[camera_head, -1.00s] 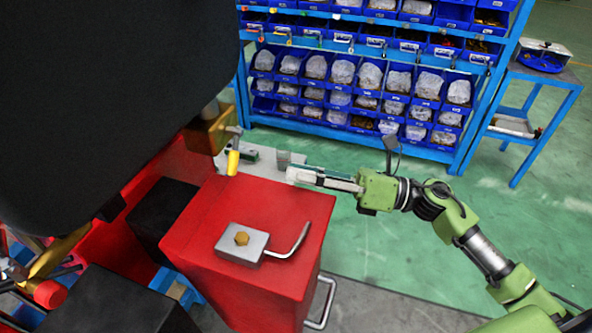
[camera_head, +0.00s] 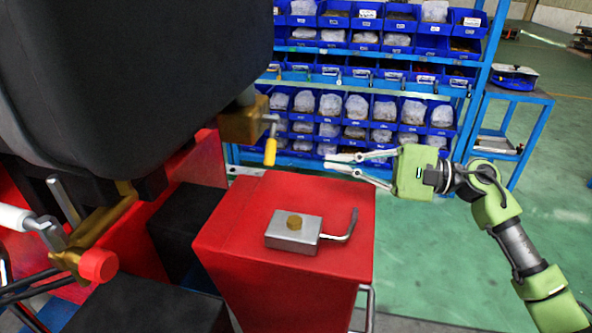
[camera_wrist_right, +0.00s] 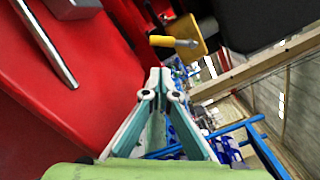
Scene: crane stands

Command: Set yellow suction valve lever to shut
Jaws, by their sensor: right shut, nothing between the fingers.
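The yellow suction valve lever (camera_head: 270,152) hangs steeply down from a brass valve (camera_head: 243,123) under the big black body. In the right wrist view the yellow lever (camera_wrist_right: 165,41) lies just beyond the fingertips, with the brass valve (camera_wrist_right: 187,36) to its right. My right gripper (camera_head: 332,162) is to the right of the lever, apart from it, its fingers pointing left towards it. In the wrist view its fingertips (camera_wrist_right: 160,76) meet with nothing between them. My left gripper is not in view.
A red box (camera_head: 290,205) below the lever carries a grey metal block (camera_head: 293,236) with a bent handle. Another brass fitting with a red knob (camera_head: 98,265) is at the left. A blue shelf with bins (camera_head: 345,105) stands behind. Green floor (camera_head: 440,250) is clear at right.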

